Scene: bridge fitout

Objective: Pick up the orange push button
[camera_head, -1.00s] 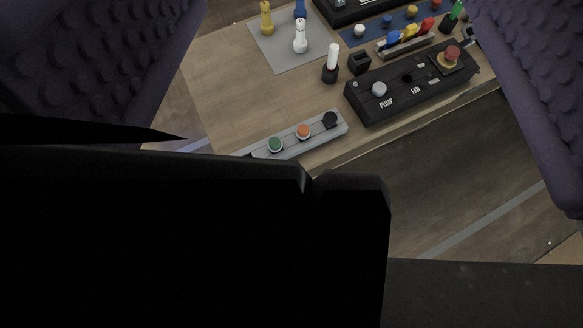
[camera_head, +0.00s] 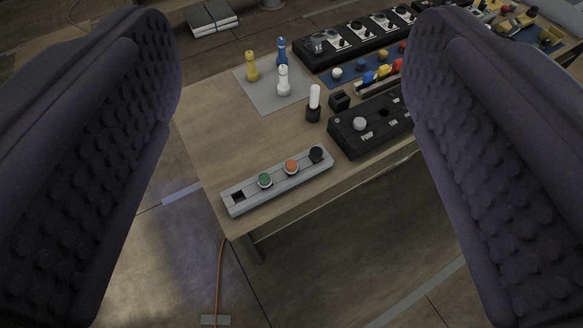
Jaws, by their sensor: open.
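The orange push button (camera_head: 291,167) sits in a grey button strip (camera_head: 240,203) near the front left edge of a wooden table. A green button (camera_head: 264,181) is on its left and a black button (camera_head: 316,154) on its right. An empty square slot (camera_head: 238,195) is at the strip's left end. My gripper (camera_head: 294,120) is open and empty. Its two dark studded fingers stand wide apart at the left and right of the picture. The button strip shows between them, farther away than the fingers, and they touch nothing that I can see.
A black panel (camera_head: 345,137) with a white knob (camera_head: 359,124) is right of the strip. A white-topped switch (camera_head: 314,104) stands beside it. Yellow (camera_head: 252,66), blue (camera_head: 282,51) and white (camera_head: 283,81) flashlight-like pieces stand on a grey mat (camera_head: 263,96). The wooden table (camera_head: 205,125) is bare left of these.

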